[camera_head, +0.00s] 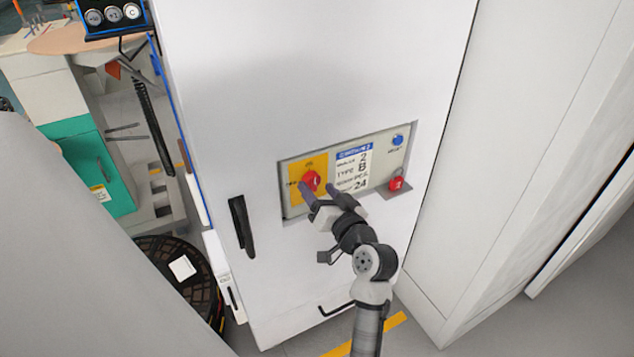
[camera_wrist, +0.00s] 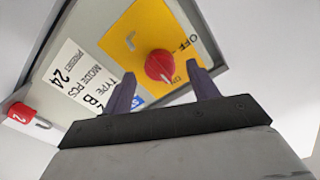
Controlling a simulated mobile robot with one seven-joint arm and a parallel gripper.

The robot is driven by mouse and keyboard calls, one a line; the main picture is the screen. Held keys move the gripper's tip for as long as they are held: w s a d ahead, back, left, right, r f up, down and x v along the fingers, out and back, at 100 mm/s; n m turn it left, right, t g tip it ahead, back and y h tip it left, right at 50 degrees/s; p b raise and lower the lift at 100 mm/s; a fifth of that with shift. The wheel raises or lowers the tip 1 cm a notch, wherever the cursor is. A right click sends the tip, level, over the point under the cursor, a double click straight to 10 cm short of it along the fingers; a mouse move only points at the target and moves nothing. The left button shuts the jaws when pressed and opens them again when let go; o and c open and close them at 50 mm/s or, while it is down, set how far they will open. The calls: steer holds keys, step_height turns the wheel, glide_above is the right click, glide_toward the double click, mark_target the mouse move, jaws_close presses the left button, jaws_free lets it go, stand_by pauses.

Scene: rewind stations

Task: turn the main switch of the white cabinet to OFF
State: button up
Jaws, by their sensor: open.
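The white cabinet (camera_head: 300,80) fills the middle of the head view. Its recessed panel carries a yellow plate (camera_head: 296,190) with the red round main switch (camera_head: 312,180). In the wrist view the red switch (camera_wrist: 159,66) sits on the yellow plate (camera_wrist: 135,38), with OFF printed at upper right and ON just below right of the knob. A pale mark on the knob's lower edge lies toward ON. My gripper (camera_wrist: 159,74) is open, with a finger on each side of the switch in the picture; contact is not visible. In the head view my gripper (camera_head: 318,187) partly covers the plate's lower edge.
The panel also has a white label (camera_head: 358,170), a blue button (camera_head: 397,140) and a red padlock (camera_head: 398,181) on a small ledge at right. A black door handle (camera_head: 241,226) stands out left of the panel. A tall pale cabinet (camera_head: 530,120) stands close on the right.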

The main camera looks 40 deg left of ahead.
steer(key=shift+x, duration=0.85)
steer(key=shift+c, duration=0.5)
steer(key=c, duration=0.9)
